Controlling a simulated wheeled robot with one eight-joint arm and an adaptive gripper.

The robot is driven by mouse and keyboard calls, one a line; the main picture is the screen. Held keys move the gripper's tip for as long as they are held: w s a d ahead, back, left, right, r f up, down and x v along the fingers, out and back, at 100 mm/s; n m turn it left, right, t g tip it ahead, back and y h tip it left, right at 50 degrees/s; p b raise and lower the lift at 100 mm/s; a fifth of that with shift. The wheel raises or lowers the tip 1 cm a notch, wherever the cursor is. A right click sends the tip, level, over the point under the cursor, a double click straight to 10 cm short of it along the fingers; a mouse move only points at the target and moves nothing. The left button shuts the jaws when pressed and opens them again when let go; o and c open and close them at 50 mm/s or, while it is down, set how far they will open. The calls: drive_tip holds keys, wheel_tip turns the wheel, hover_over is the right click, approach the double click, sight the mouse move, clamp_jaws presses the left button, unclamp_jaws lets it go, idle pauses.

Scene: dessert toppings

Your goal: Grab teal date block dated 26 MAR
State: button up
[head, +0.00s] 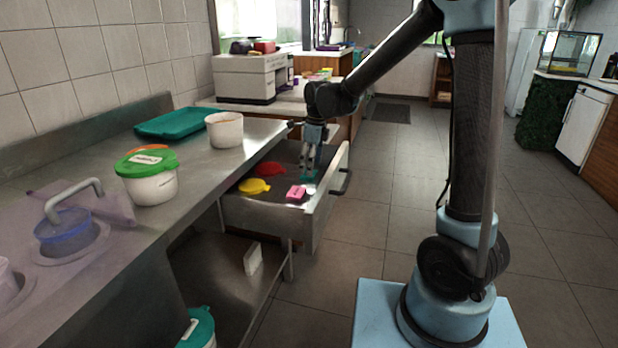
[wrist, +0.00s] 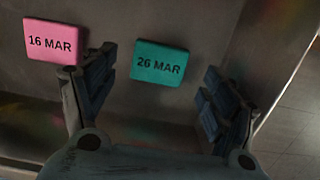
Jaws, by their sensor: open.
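The teal date block (wrist: 159,63) reads 26 MAR and lies on the drawer floor in the wrist view. It sits ahead of and between the spread fingers of my gripper (wrist: 155,95), with a gap to each finger. In the head view my gripper (head: 309,170) points down into the open drawer. The teal block (head: 309,176) shows there beside the fingertips, partly hidden. My gripper is open and holds nothing.
A pink block (wrist: 54,42) reading 16 MAR lies left of the teal one, close to my left finger. The open drawer (head: 262,215) also holds a red lid (head: 269,169) and a yellow lid (head: 254,186). The drawer's right wall is near my gripper.

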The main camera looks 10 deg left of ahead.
drive_tip(key=shift+a+f, duration=0.15)
drive_tip(key=shift+f, duration=1.15)
drive_tip(key=c, duration=1.1)
drive_tip(key=shift+r, duration=0.15)
